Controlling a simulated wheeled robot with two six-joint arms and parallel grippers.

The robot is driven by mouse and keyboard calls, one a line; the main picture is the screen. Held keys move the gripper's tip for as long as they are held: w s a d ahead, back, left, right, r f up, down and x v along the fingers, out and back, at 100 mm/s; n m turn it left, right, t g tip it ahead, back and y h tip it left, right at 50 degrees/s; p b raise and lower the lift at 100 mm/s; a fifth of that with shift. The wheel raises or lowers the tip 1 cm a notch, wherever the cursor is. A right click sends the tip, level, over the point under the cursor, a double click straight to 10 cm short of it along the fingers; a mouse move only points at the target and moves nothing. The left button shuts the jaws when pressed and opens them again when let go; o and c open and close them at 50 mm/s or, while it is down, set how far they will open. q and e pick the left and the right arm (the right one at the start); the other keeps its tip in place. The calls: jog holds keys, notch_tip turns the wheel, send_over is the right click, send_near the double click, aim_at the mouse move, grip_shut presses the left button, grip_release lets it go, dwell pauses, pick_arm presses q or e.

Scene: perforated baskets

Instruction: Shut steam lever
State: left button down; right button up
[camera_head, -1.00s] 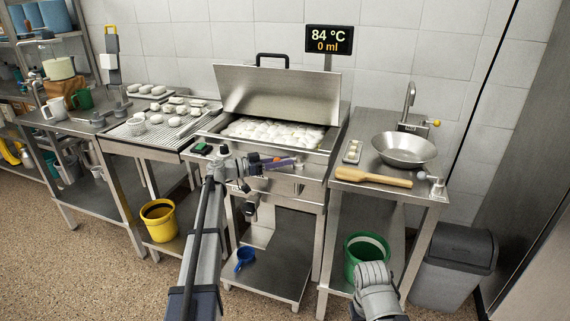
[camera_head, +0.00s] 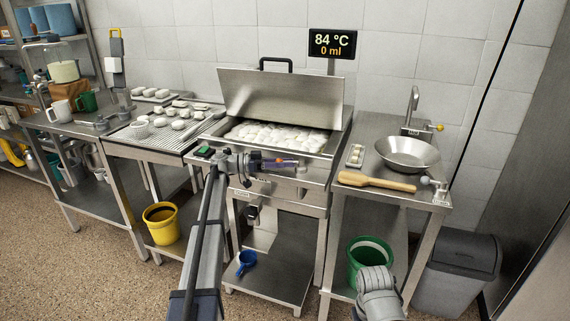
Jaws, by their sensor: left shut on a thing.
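A steel steamer with a raised lid (camera_head: 281,92) stands at the middle, with pale, lumpy pieces (camera_head: 275,133) in its basin. My left gripper (camera_head: 287,163) is at the steamer's front edge, just above the front panel. Its jaws are shut on a small lever, with purple and orange showing at the jaws. The gripper hides most of the lever, so its angle cannot be read. A grey link of my right arm shows at the lower right, but its gripper does not show.
A black display (camera_head: 332,43) reads 84 °C and 0 ml. The right table holds a steel bowl (camera_head: 407,153), a wooden paddle (camera_head: 376,181) and a small tap (camera_head: 436,185). A yellow bucket (camera_head: 161,224), blue scoop (camera_head: 246,260) and green bucket (camera_head: 369,258) stand lower down.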

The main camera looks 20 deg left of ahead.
aim_at(263, 172)
pick_arm(q)
jog(key=c, duration=0.6)
grip_release()
jog(key=v, duration=0.7)
jog(key=shift+s+a, duration=0.1)
jog(key=shift+a, duration=0.25)
